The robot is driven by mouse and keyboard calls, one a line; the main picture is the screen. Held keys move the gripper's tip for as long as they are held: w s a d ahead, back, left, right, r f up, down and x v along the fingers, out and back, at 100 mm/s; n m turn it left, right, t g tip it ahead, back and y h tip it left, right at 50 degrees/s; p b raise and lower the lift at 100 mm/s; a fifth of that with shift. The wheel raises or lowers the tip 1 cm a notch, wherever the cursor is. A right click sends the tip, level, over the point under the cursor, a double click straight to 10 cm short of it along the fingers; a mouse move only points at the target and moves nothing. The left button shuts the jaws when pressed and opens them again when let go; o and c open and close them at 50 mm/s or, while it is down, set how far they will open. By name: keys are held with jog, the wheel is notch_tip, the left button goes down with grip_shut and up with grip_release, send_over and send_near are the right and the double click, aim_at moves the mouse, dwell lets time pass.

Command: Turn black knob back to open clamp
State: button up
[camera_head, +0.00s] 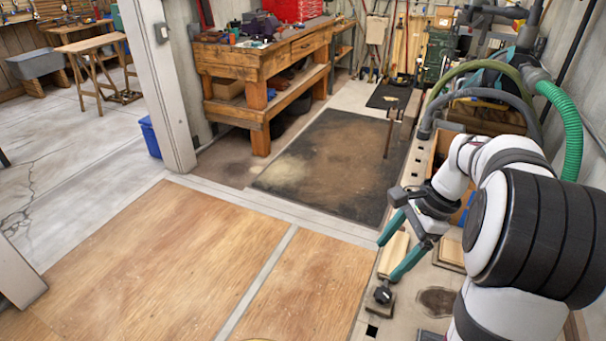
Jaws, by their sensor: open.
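The knob sits over a small greyish block or base (380,307) on the pale bench top. The clamp's jaws and screw cannot be made out here.
Wooden boards lie on the bench behind the fingers, including a pale one (394,254). A dark oval patch (437,301) is to the right of the knob. An upright metal bar (389,138) stands farther back. Plywood floor panels (300,285) to the left are clear.

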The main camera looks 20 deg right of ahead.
aim_at(384, 293)
jog(key=d+f+m+t, duration=0.1)
jog(key=d+f+m, duration=0.3)
jog(key=d, duration=0.5)
jog(key=x, duration=1)
jog(key=s+x, duration=0.1)
jog(key=x, duration=0.4)
jog(key=shift+a+f, duration=0.15)
jog(key=shift+a, duration=0.05)
grip_shut()
